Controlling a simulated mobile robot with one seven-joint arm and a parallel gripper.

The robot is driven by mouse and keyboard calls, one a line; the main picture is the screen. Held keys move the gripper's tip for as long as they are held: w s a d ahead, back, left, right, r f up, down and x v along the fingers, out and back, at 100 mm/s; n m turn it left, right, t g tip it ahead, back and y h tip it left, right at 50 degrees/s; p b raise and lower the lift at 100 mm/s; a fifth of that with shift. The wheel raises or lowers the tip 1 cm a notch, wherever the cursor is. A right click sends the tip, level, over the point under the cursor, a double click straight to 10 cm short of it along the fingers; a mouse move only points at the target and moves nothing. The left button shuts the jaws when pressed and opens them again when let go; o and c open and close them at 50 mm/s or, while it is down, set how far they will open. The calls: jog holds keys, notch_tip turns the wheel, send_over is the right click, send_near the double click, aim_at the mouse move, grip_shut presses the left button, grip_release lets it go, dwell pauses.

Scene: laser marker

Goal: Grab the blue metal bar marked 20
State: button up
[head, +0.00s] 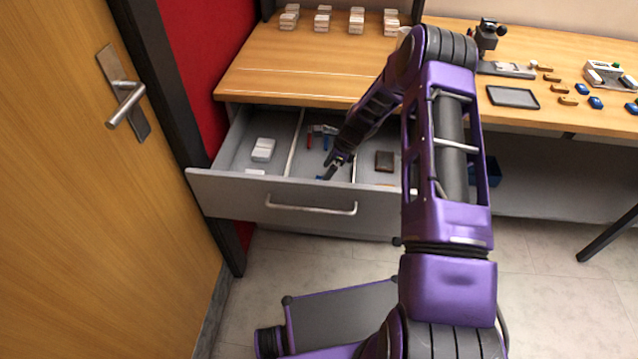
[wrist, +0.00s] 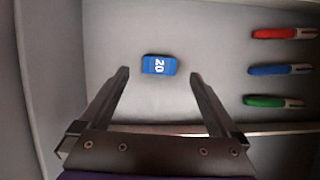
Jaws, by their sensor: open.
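The blue metal bar (wrist: 159,65) marked 20 lies flat on the grey floor of a drawer compartment in the wrist view. Its white number reads sideways. My gripper (wrist: 160,74) is open and empty, with one finger to the left of the bar and one to the right. There is a gap on both sides, and the bar shows near the level of the fingertips. How far the tips are above the floor I cannot tell. In the head view my gripper (head: 334,165) reaches down into the middle compartment of the open drawer (head: 230,188), largely covering the bar.
In the wrist view a red marker (wrist: 284,33), a blue marker (wrist: 280,70) and a green marker (wrist: 273,101) lie to the right in the same compartment. Drawer walls and dividers (head: 293,143) flank it. White boxes (head: 263,149) lie left, a dark brown item (head: 384,161) right.

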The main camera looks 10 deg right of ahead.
jog(key=x, duration=0.3)
jog(key=shift+f, duration=0.35)
jog(key=c, duration=1.5)
jog(key=shift+o, duration=0.2)
jog(key=shift+r, duration=0.1)
